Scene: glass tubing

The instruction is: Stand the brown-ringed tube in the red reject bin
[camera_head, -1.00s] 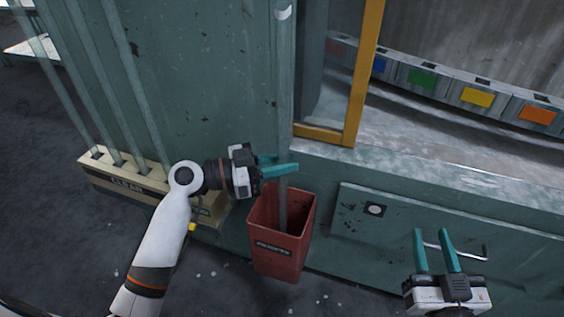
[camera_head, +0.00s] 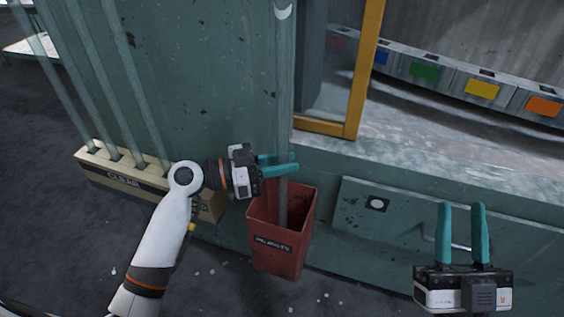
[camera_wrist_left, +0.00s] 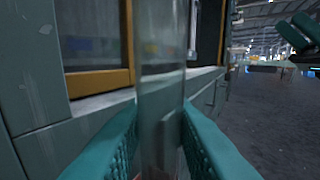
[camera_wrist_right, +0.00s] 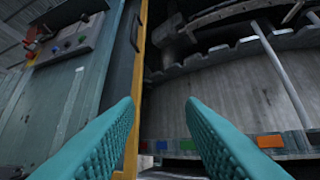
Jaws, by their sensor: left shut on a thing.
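The red reject bin (camera_head: 278,259) stands on the floor against the green machine panel. A long clear glass tube (camera_head: 284,120) stands nearly upright with its lower end inside the bin. My left gripper (camera_head: 279,166) is shut on this tube above the bin's rim. The tube also shows between the fingers in the left wrist view (camera_wrist_left: 160,90). I cannot make out a brown ring on it. Whether its lower end touches the bin's floor is hidden. My right gripper (camera_head: 462,215) is open and empty in front of the machine's lower panel; its parted fingers show in the right wrist view (camera_wrist_right: 160,115).
A cream rack (camera_head: 120,178) marked CLEAR holds several upright tubes left of the bin. A yellow frame (camera_head: 360,80) edges the machine opening. Colour-marked boxes (camera_head: 480,90) line the back. A bent metal handle (camera_head: 440,240) is behind the right gripper.

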